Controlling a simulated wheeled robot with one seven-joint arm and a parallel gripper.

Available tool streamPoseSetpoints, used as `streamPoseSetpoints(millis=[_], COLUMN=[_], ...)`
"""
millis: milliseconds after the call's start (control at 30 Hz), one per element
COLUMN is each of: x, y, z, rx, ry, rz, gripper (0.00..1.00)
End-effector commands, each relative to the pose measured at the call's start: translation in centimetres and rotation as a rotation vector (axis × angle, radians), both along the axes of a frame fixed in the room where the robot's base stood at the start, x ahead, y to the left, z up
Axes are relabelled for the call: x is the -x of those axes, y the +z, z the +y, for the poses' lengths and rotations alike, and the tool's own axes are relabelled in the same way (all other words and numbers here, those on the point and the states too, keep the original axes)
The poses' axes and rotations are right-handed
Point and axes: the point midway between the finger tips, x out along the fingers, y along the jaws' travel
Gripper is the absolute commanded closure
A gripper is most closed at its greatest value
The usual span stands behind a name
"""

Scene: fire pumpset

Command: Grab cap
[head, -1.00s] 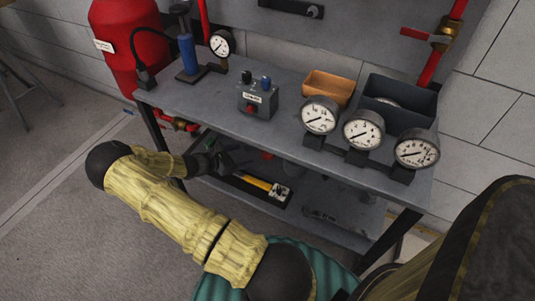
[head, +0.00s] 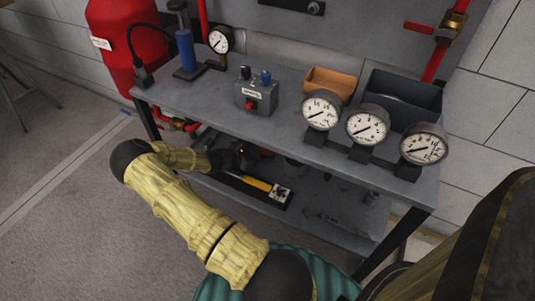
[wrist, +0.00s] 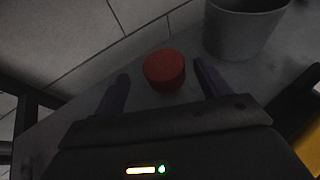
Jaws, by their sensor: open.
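A red round cap (wrist: 165,70) sits on the grey lower shelf (wrist: 95,140) in the wrist view. My gripper (wrist: 160,82) is open, with one dark finger to the left of the cap and the other to its right. The cap lies between the fingertips or slightly beyond them, and no contact shows. In the head view my gripper (head: 232,160) reaches under the bench top onto the lower shelf.
A grey cup-like container (wrist: 243,25) stands close behind and right of the cap. A yellow-handled tool (head: 257,184) in a black tray lies on the lower shelf near my gripper. The bench top (head: 215,100) overhangs my arm and carries gauges and bins.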

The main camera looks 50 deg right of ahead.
Motion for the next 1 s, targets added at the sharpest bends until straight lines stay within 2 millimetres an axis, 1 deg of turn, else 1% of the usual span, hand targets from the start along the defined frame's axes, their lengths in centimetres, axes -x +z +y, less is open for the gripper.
streamPoseSetpoints(millis=[33, 133, 267, 800, 833, 867, 1000], x=[0.4, 0.9, 1.0, 1.0, 1.0, 1.0, 1.0], y=[-0.7, -1.2, -1.5, -1.3, -1.3, -1.3, -1.3], z=[-0.7, -2.1, -3.2, -3.3, -3.3, -3.3, -3.3], rx=[0.001, 0.001, 0.000, 0.000, 0.000, 0.000, 0.000], ry=[-0.002, -0.003, -0.001, 0.000, 0.000, 0.000, 0.000], rz=[0.002, 0.001, 0.000, 0.000, 0.000, 0.000, 0.000], gripper=[0.25, 0.25, 0.25, 0.25, 0.29, 0.35, 0.62])
